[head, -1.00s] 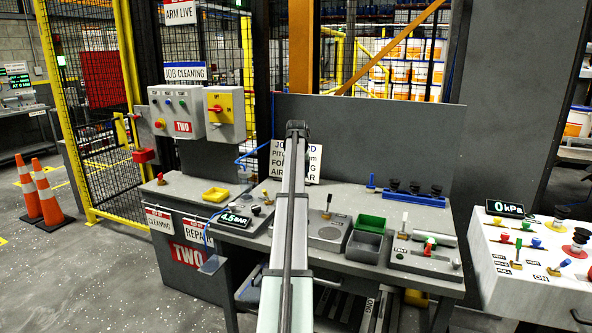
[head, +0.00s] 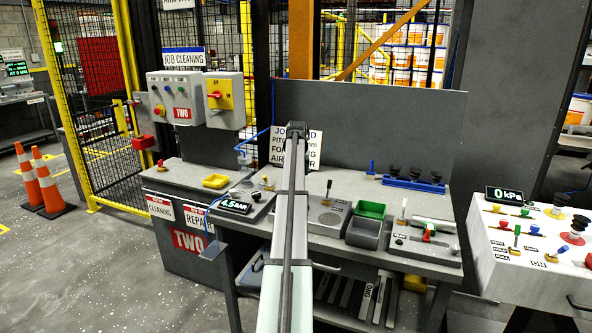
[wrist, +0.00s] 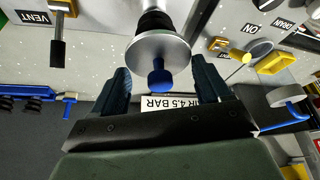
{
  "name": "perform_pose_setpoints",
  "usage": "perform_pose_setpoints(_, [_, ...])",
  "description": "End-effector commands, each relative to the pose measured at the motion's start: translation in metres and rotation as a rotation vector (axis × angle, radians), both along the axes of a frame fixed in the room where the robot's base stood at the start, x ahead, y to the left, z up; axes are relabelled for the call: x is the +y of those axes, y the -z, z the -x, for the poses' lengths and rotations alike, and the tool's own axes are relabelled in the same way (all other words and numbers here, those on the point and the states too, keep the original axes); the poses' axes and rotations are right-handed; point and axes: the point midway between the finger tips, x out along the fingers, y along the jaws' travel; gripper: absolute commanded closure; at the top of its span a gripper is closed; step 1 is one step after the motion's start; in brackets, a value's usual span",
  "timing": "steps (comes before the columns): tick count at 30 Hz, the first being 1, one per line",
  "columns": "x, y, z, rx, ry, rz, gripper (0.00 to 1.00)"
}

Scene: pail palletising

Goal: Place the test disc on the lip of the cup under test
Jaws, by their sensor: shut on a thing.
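The test disc (wrist: 157,52) is a round silver plate with a blue knob (wrist: 159,80), in the middle of the wrist view. My gripper (wrist: 162,88) has its dark fingers on either side of the knob and is shut on the disc. A black ribbed cup (wrist: 154,20) shows directly behind the disc, in line with it. The disc hides the cup's lip, so I cannot tell whether the two touch. In the head view my gripper and the disc are not visible.
In the head view the test panel (head: 540,235) at right has levers, black cups and a display (head: 504,194) reading 0 kPa. A blue rack (head: 412,183) with black cups stands on the bench.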

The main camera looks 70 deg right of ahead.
Motion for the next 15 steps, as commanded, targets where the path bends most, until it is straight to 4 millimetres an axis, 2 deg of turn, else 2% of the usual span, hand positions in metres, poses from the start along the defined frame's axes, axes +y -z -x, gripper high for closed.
perform_pose_setpoints(15, [0.0,0.0049,0.0,0.0,0.0,0.0,0.61])
